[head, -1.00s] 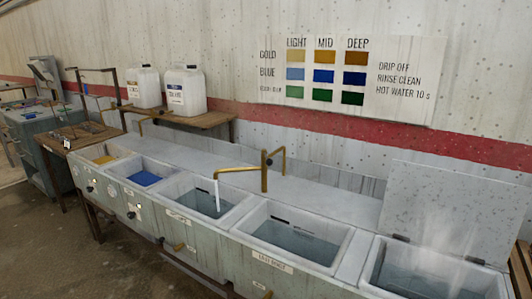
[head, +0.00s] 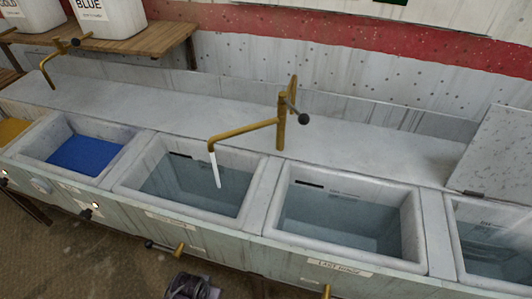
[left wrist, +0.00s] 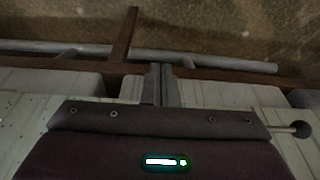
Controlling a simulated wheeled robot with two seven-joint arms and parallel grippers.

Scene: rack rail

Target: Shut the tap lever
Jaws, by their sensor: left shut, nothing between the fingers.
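The brass tap (head: 281,125) stands on the ledge behind the basins. Its spout reaches left over a basin of water (head: 180,190), and a white stream (head: 215,170) runs from it. The tap's lever (head: 303,118) has a dark round knob and sits near the top of the post. My left gripper (head: 190,287) shows only partly at the bottom edge of the head view, low in front of the trough and well apart from the tap. In the left wrist view my left gripper (left wrist: 160,82) is shut and empty. My right gripper is not in view.
A second brass tap (head: 60,55) stands at the left. A drain valve with a dark knob (head: 149,244) sticks out of the trough front, close to my left gripper. A raised lid (head: 495,150) stands at the right.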

